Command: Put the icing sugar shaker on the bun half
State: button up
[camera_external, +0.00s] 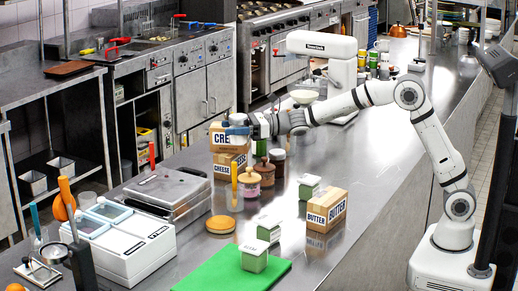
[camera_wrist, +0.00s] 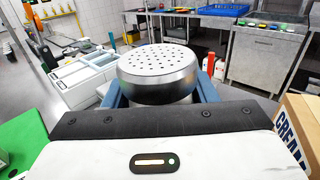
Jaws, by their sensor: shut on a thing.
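The icing sugar shaker (camera_wrist: 158,68) has a round metal lid with many small holes. It sits between the blue fingers of my gripper (camera_wrist: 160,92) in the wrist view, upright or nearly so; its lower body is mostly hidden. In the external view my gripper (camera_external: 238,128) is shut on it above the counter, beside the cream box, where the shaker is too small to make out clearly. The bun half (camera_external: 220,224) appears as a flat golden-brown disc on the steel counter, lower in the picture and apart from my gripper. Nothing visible lies on it.
Cream (camera_external: 218,140) and cheese (camera_external: 226,168) boxes stand near my gripper. Jars (camera_external: 249,187) stand between them and the butter box (camera_external: 327,209). A press (camera_external: 165,190) is left of the bun half. A green board (camera_external: 205,277) with a carton (camera_external: 254,257) lies in front.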

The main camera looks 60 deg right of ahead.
jog(key=s+a+f+b, duration=0.1)
jog(key=s+a, duration=0.2)
jog(key=a, duration=0.6)
jog(key=s+a, duration=0.2)
jog(key=a, duration=0.8)
send_over(214, 220)
jog(key=shift+n+g+y, duration=0.3)
jog(key=shift+y, duration=0.1)
notch_tip(214, 220, down, 11)
jog(key=shift+f, duration=0.1)
jog(key=shift+s+f, duration=0.1)
jog(key=shift+f, duration=1.9)
jog(key=shift+f+b, duration=0.25)
jog(key=shift+b, duration=0.1)
jog(key=o, duration=1.2)
jog(key=shift+r, duration=0.1)
jog(key=shift+c, duration=0.2)
jog(key=shift+r, duration=0.1)
